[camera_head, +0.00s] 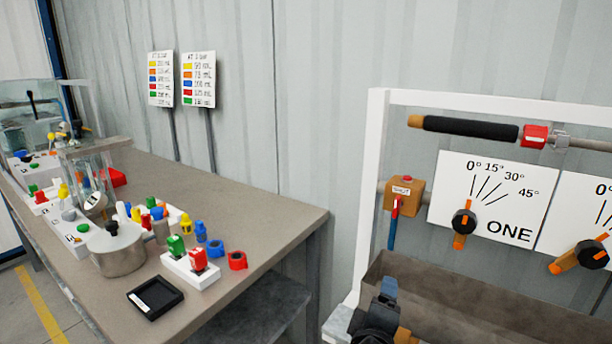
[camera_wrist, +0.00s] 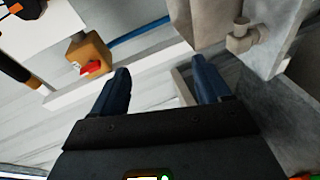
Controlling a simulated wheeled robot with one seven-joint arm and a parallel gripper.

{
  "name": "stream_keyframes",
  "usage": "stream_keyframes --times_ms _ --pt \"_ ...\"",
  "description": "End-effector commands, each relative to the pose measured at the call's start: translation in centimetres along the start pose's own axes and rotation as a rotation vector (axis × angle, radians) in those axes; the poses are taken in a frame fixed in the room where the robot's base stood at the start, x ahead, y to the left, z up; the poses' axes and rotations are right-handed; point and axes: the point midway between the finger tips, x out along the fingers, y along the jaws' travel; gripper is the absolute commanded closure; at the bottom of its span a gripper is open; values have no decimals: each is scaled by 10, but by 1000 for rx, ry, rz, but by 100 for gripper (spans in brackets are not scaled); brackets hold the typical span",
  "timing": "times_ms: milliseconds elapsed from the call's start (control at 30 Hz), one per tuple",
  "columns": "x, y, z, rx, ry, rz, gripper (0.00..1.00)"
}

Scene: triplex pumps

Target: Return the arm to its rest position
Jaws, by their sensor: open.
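My gripper (camera_wrist: 158,85) shows in the wrist view with its two dark blue fingers apart and nothing between them. In the head view part of my gripper (camera_head: 388,292) shows at the bottom, in front of the trough of the pump rig, and its fingertips are not clear there. In the wrist view the orange box with a red part (camera_wrist: 90,58) lies beyond the fingers, to the left, apart from them. The same box, labelled SHUT, shows in the head view (camera_head: 405,193) on the white frame.
The pump rig has a white frame (camera_head: 376,160), a black-handled bar (camera_head: 470,129), dial panel ONE (camera_head: 490,200) and a brown trough (camera_head: 480,305). At left, a workbench (camera_head: 255,215) carries a metal pot (camera_head: 118,255), a black tray (camera_head: 155,298) and several coloured parts.

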Motion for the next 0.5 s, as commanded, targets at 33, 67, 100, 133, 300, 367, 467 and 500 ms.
stream_keyframes --times_ms 33,67,100,133,300,367,467,500 --pt "-15 -24 14 34 25 -43 23" --pt "-23 -36 20 57 42 -65 23" --pt "-34 -50 29 89 63 -94 23" --pt "-44 -60 35 114 78 -115 23" --pt "-99 -105 71 264 149 -221 23" --pt "-120 -116 84 322 168 -254 23" --pt "-156 -128 105 420 196 -302 23" --pt "-171 -132 113 460 206 -319 23"
